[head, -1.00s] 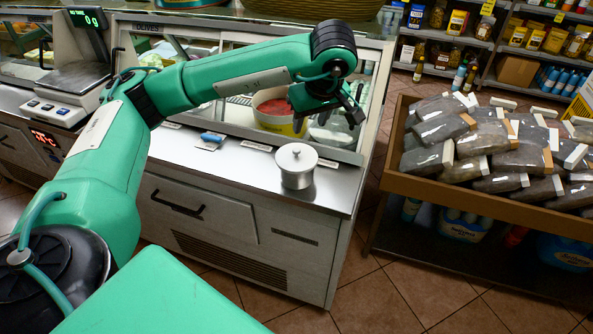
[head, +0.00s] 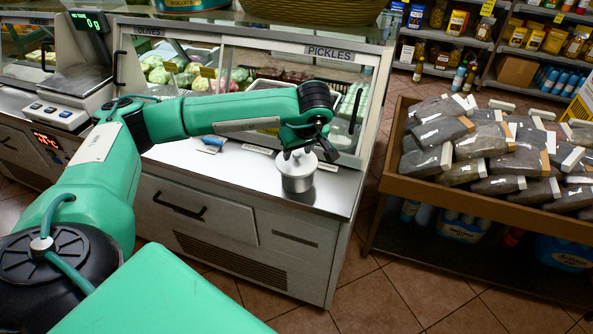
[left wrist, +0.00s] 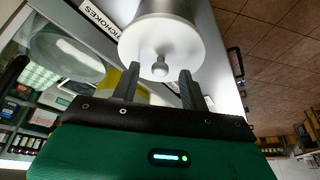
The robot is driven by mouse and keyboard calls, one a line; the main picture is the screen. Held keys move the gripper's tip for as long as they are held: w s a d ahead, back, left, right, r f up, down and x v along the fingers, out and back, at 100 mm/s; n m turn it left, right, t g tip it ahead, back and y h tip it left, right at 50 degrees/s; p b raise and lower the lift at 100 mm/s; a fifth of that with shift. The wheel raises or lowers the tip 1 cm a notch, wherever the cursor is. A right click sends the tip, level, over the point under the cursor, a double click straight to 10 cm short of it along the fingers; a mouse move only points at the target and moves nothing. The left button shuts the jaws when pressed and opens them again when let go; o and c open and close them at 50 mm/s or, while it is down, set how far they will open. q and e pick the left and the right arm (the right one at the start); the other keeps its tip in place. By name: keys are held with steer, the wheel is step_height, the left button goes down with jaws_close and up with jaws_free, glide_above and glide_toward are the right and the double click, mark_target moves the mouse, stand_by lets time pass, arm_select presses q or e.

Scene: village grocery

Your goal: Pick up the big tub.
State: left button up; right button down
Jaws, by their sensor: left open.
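A silver, round lidded tub (head: 296,175) stands upright on the steel counter ledge near its right end. Its knob-topped lid (left wrist: 150,45) faces the camera in the left wrist view. My left gripper (head: 309,153) is open at the tub's top, pointing down. In the left wrist view the two fingers (left wrist: 158,78) lie apart on either side of the lid's small knob. I cannot tell whether they touch the lid. The fingers and wrist hide part of the tub's top in the head view. My right gripper is not in view.
The glass display case (head: 343,52) rises right behind the tub. Small cards and a blue item (head: 213,138) lie on the counter (head: 190,155). A scale (head: 68,97) stands at the left. A wooden bin (head: 440,195) of packed bags stands right, across an open tiled aisle.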

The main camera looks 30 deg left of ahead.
arm_select(q)
steer(key=shift+a+f, duration=0.15)
steer(key=shift+f, duration=0.4)
steer(key=shift+w, duration=0.1)
jaws_close()
steer(key=shift+r, duration=0.15)
